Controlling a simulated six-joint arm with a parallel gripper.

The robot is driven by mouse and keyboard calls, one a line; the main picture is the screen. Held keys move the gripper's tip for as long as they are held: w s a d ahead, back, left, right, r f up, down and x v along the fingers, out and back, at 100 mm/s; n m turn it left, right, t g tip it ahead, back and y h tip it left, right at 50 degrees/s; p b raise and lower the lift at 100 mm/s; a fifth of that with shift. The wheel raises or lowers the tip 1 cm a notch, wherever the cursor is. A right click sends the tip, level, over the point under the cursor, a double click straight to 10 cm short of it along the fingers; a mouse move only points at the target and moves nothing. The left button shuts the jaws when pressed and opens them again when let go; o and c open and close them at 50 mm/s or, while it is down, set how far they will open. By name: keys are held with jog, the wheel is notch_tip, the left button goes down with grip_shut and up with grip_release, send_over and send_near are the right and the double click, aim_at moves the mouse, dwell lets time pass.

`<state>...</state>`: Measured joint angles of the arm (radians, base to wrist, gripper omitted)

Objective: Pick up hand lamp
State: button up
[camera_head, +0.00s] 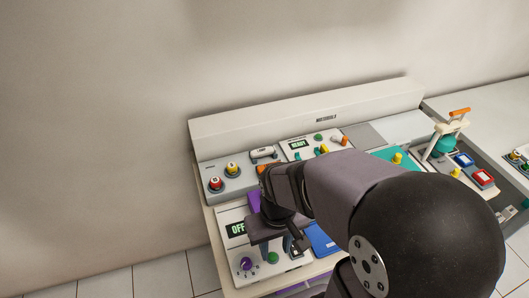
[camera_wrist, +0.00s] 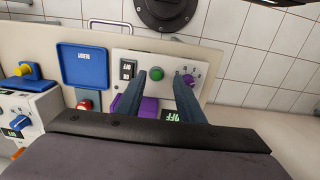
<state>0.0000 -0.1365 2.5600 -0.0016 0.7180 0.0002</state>
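I cannot tell for sure which thing is the hand lamp. A purple object (camera_head: 253,201) lies beside my gripper, at the upper edge of the white panel with the OFF display; it also shows in the wrist view (camera_wrist: 148,107), partly behind a finger. My gripper (camera_head: 274,250) is over this panel, its fingers pointing down at it. In the wrist view my gripper (camera_wrist: 160,76) is open with nothing between its fingers; a green button (camera_wrist: 156,73) on the panel shows in the gap. My arm hides much of the bench's middle.
A blue tray (camera_wrist: 83,66) lies beside the panel. A purple knob (camera_head: 246,264) sits on the panel. Red and yellow knobs (camera_head: 216,184) stand behind it. An orange-handled stand (camera_head: 459,113) is at the right. A wall rises behind the bench.

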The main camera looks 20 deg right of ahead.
aim_at(263, 150)
jog(key=o, duration=1.5)
jog(key=w+d, duration=0.1)
jog(key=w, duration=0.4)
jog(key=w+d+r+t, duration=0.1)
jog(key=w, duration=0.5)
jog(key=w+d+r+t+p, duration=0.1)
jog(key=w, duration=0.4)
jog(key=shift+w+r, duration=0.25)
jog(key=shift+w, duration=0.15)
jog(key=shift+w+d+f+t+p, duration=0.35)
jog(key=shift+w+d, duration=0.85)
jog(key=shift+w, duration=1.75)
jog(key=shift+w+d+f+t+p, duration=0.4)
jog(key=shift+w+d, duration=0.8)
jog(key=shift+w, duration=1.8)
jog(key=shift+w+d+f+t+p, duration=0.35)
jog(key=shift+w+d, duration=0.85)
jog(key=shift+w, duration=1.75)
jog(key=shift+p+x, duration=1.25)
jog(key=shift+x, duration=1.15)
